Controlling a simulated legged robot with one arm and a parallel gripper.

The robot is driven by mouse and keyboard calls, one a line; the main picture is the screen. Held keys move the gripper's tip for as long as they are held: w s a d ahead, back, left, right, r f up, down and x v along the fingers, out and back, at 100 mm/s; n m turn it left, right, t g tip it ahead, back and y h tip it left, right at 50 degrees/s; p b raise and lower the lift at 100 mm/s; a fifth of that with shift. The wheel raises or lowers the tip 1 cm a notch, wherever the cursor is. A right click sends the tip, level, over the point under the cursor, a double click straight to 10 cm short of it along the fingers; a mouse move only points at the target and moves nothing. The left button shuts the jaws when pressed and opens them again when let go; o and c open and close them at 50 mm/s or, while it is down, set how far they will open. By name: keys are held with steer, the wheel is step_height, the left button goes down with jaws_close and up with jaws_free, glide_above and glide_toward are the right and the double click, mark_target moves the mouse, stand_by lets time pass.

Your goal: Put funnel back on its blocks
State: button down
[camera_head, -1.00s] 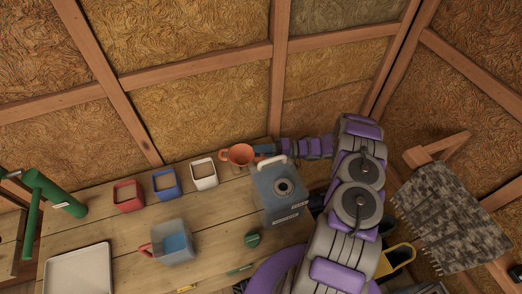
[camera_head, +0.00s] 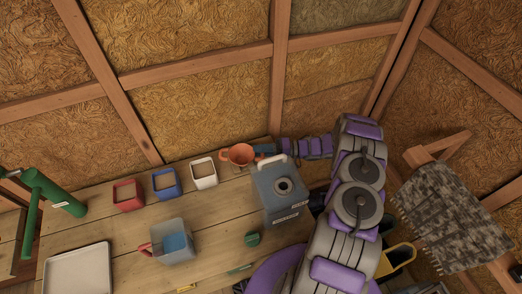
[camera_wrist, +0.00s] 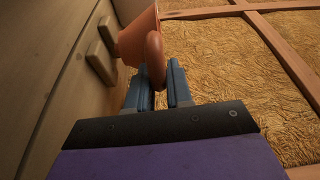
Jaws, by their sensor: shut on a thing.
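The orange funnel (camera_head: 238,156) is at the back of the workbench, right of the white square container. In the wrist view the funnel (camera_wrist: 138,38) shows its side and a rounded handle. My gripper (camera_wrist: 160,82) is shut on that handle, one blue finger on each side; in the head view my gripper (camera_head: 257,151) reaches in from the right. Two wooden blocks, one nearer (camera_wrist: 100,62) and one farther (camera_wrist: 108,32), stand on the bench right by the funnel's underside. I cannot tell whether the funnel rests on them or hangs just above.
A grey-blue canister (camera_head: 278,195) with a handle stands close in front of my gripper. White (camera_head: 204,173), blue (camera_head: 166,183) and red (camera_head: 128,195) square containers line the bench's left side. A translucent jug (camera_head: 174,242) stands nearer. The insulated wall is close behind.

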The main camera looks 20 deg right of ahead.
steer(key=shift+f+b, duration=0.6)
steer(key=shift+f, duration=0.1)
stand_by(1.4)
steer(key=c, duration=0.9)
jaws_free()
steer(key=shift+c, duration=0.2)
steer(key=p+v, duration=0.1)
steer(key=v, duration=1.1)
steer(key=shift+p, duration=0.35)
steer(key=shift+f, duration=0.1)
